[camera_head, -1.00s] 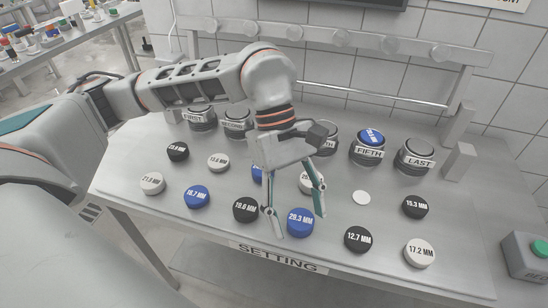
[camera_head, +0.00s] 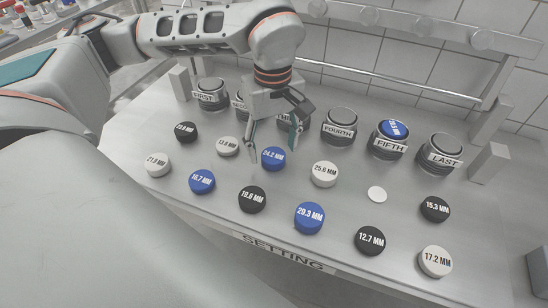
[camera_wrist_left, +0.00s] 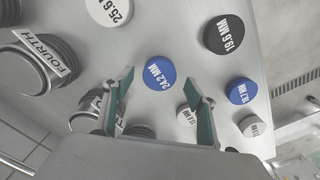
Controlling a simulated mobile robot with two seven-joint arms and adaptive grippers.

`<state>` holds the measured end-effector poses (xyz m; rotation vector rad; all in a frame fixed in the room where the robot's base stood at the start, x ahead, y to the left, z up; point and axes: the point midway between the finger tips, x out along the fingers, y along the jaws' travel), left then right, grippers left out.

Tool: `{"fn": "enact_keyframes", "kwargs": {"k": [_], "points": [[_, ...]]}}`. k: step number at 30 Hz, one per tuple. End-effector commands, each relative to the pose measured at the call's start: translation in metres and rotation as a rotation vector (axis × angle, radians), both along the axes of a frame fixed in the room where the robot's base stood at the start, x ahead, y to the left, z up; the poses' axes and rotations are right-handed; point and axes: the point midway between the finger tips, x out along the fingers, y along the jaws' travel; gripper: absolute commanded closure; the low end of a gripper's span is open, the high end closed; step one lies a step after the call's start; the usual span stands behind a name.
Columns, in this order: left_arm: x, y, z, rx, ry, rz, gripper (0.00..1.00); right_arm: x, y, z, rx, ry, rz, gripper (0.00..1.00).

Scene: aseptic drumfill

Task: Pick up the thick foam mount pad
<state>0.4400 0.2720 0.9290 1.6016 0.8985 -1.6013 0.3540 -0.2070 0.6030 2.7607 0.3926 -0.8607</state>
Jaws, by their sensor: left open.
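Round pads marked in millimetres lie on a grey metal table. A blue pad marked 24.2 MM (camera_head: 273,159) is by my left gripper (camera_head: 272,151), which is open and empty, its fingers pointing down. In the left wrist view the blue 24.2 MM pad (camera_wrist_left: 159,74) shows just beyond and between the two fingertips (camera_wrist_left: 158,82). Whether the fingers are level with it is unclear. Other pads are a white 25.6 MM (camera_head: 324,174), a blue 29.3 MM (camera_head: 309,218), a black 19.6 MM (camera_head: 252,200) and a blue 18.7 MM (camera_head: 202,182). My right gripper is out of view.
Round holders labelled FIRST (camera_head: 211,95) to LAST (camera_head: 441,154) line the back; my gripper partly covers the middle ones. A blue pad (camera_head: 394,129) sits on FIFTH. A SETTING label (camera_head: 284,252) marks the front edge.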

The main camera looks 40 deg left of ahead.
Motion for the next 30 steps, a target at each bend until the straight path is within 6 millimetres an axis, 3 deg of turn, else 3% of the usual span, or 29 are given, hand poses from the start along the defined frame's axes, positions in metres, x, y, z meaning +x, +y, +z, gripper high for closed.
{"fn": "enact_keyframes", "kwargs": {"k": [4, 12, 16, 17, 30], "points": [[-0.0004, -0.0007, -0.0157, -0.001, 0.002, -0.001, 0.43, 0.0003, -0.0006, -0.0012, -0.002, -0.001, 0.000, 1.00], [0.0000, -0.0007, -0.0172, -0.001, 0.000, -0.001, 0.43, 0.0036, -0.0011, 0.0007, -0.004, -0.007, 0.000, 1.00], [0.0000, -0.0008, -0.0172, -0.001, 0.000, -0.001, 0.74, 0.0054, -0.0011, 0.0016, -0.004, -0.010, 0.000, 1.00], [0.0000, -0.0008, -0.0172, -0.001, 0.000, -0.001, 0.76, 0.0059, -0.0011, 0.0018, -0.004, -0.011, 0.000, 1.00], [0.0002, -0.0007, -0.0130, -0.001, -0.002, -0.001, 0.76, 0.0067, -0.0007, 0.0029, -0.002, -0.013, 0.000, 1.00]]}}
